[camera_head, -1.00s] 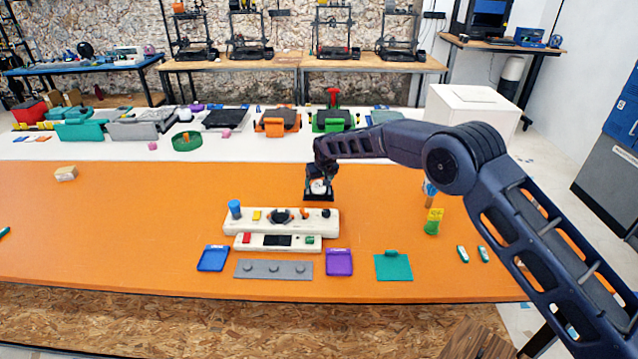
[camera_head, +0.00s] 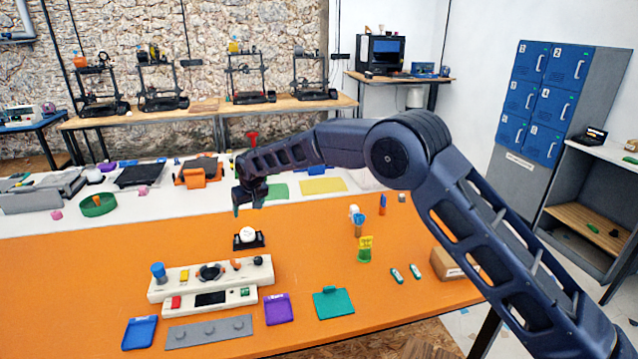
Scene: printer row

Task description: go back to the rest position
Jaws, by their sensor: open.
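My gripper (camera_head: 250,203) hangs at the end of my dark blue arm, above the far part of the orange table (camera_head: 330,240). It looks empty, with its fingers pointing down. A small black stand with a white round thing (camera_head: 248,236) sits on the table below the gripper, apart from it. The gripper is small in this view, and the exact gap between its fingers is hard to make out.
A white panel with knobs (camera_head: 205,275) stands in front of the black stand. A blue tray (camera_head: 139,332), a purple tray (camera_head: 278,309) and a teal tray (camera_head: 333,303) lie near the front edge. A yellow-green block (camera_head: 365,250) and a cardboard box (camera_head: 452,265) are to the right.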

